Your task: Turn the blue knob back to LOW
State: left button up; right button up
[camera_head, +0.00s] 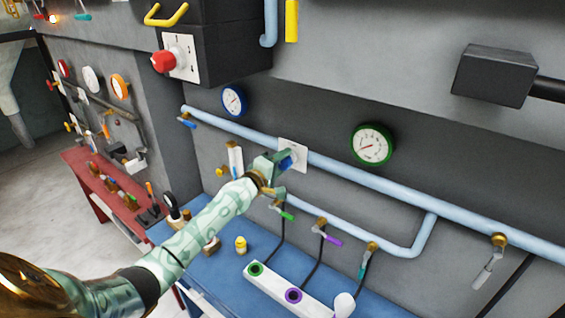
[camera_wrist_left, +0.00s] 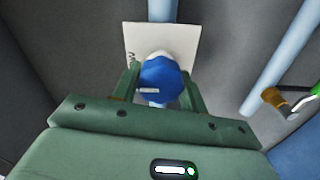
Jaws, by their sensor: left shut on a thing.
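The blue knob (camera_wrist_left: 162,82) sits on a white square plate (camera_wrist_left: 187,40) on the wall, with the light blue pipe behind. A small white pointer mark shows on the knob's lower left. In the wrist view my left gripper (camera_wrist_left: 160,85) has one green finger on each side of the knob and is shut on it. In the head view the left gripper (camera_head: 281,166) reaches the plate (camera_head: 293,154) and mostly hides the knob (camera_head: 286,163). The lettering on the plate is too small to read. My right gripper is not in view.
A light blue pipe (camera_head: 380,183) runs along the wall past the plate. Valves with green (camera_head: 288,215) and purple (camera_head: 332,240) handles hang below. A blue gauge (camera_head: 234,100) and green gauge (camera_head: 372,144) are above. A yellow jar (camera_head: 241,245) stands on the blue bench.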

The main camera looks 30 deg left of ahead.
pick_arm(q)
jog(key=o, duration=1)
jog(key=shift+a, duration=0.1)
jog(key=shift+s, duration=0.1)
jog(key=shift+s, duration=0.3)
jog(key=s+a+p, duration=0.1)
jog(key=s, duration=1.4)
jog(key=shift+s+a, duration=0.15)
jog(key=shift+s, duration=0.1)
